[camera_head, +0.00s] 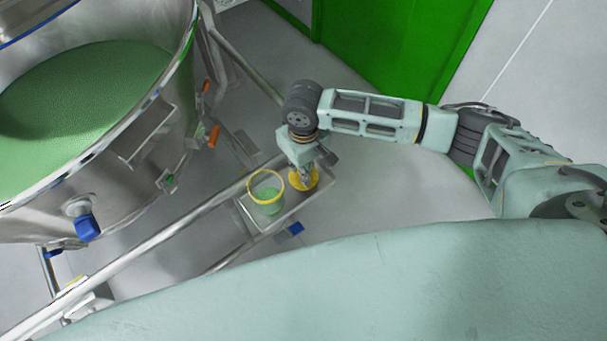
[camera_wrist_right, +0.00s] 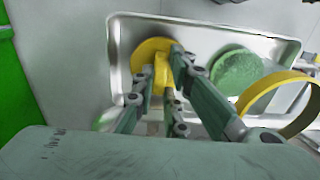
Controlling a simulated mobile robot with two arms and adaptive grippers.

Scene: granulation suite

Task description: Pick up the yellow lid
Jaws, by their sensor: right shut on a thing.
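The yellow lid (camera_head: 304,180) is a round disc with a raised grip on top. In the head view it is at the right end of a metal tray, partly hidden by my right gripper (camera_head: 304,172). In the right wrist view the lid (camera_wrist_right: 150,50) lies over the tray's corner, and the fingers of my right gripper (camera_wrist_right: 163,75) are closed on its raised grip. I cannot tell whether the lid touches the tray. My left gripper is not in view.
A large steel vessel (camera_head: 150,150) of green granules stands at the left, with metal rails (camera_head: 170,228) along the tray. A green door (camera_head: 385,50) is at the back.

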